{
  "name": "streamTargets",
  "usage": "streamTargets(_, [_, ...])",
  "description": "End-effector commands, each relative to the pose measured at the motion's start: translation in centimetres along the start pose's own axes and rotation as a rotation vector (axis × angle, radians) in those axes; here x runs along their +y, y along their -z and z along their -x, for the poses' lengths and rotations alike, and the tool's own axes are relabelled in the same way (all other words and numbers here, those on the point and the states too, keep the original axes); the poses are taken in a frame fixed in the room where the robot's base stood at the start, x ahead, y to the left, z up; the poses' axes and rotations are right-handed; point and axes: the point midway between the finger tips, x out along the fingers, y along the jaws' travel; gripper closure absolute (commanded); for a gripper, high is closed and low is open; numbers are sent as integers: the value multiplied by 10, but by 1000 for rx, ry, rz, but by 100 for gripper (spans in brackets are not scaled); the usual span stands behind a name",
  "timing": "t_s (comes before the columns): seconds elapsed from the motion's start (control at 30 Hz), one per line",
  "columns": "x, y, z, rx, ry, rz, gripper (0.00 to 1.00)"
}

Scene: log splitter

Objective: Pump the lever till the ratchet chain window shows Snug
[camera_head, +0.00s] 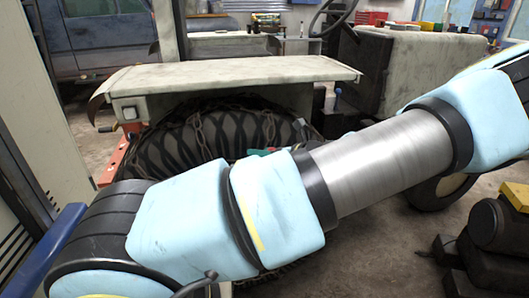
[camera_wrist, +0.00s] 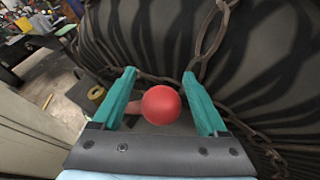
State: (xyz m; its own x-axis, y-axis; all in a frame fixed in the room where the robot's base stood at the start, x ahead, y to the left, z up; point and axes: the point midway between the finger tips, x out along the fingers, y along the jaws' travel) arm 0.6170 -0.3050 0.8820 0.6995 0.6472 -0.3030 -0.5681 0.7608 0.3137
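In the wrist view, a round red knob (camera_wrist: 161,105), perhaps the lever's end, sits between the two teal fingers of my gripper (camera_wrist: 159,74). The fingers stand apart with visible gaps on both sides of the knob. A short pinkish rod (camera_wrist: 133,107) shows left of the knob, partly behind the left finger. Chain links (camera_wrist: 208,45) lie across a dark ribbed tire (camera_wrist: 260,60) behind the right finger. In the head view, the chained tire (camera_head: 225,130) sits under a pale fender, and a little teal of my gripper shows behind my arm. I cannot see a ratchet window or its reading.
My pale blue arm crosses the head view and hides much of the tire's lower part. The fender (camera_head: 235,74) overhangs the tire. A red bar (camera_head: 118,158) stands at left. Dark machinery with a yellow top (camera_head: 515,194) is at right. Some floor is open between.

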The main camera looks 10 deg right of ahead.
Motion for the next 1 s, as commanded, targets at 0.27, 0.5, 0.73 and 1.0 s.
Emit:
streamTargets(0.27, [-1, 1, 3, 1, 3, 1, 24])
streamTargets(0.5, [-2, 2, 39, 3, 8, 3, 24])
streamTargets(0.73, [-2, 2, 83, 3, 6, 1, 24])
streamTargets(1.0, [-1, 1, 108, 0, 2, 0, 24])
